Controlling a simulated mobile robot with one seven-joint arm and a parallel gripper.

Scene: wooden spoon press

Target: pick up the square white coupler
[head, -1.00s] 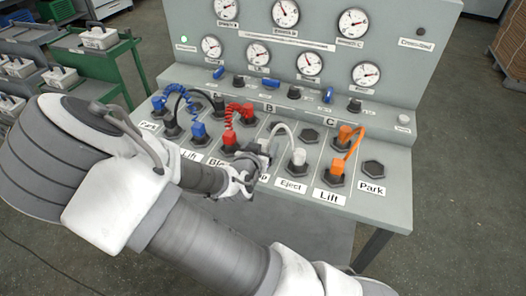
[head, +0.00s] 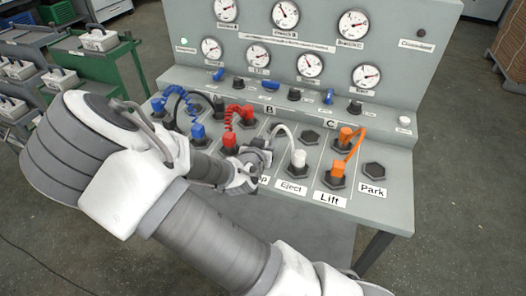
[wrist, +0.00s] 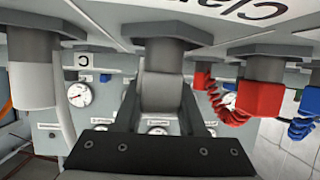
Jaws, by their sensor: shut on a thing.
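The square white coupler (wrist: 163,85) looks pale grey in shade in the wrist view. It sits against a dark hexagonal port (wrist: 165,50) in the middle of the picture. My gripper (wrist: 162,105) has a dark finger on each side of it and is shut on it. In the head view, my gripper (head: 258,157) is at the middle of the panel's front row and hides the coupler.
Red couplers (head: 229,140) with a coiled hose stand close left of my gripper; blue ones (head: 197,131) are farther left. Orange couplers (head: 337,168) are to the right. Gauges (head: 309,64) line the upright back panel. The Park port (head: 373,170) at the right is empty.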

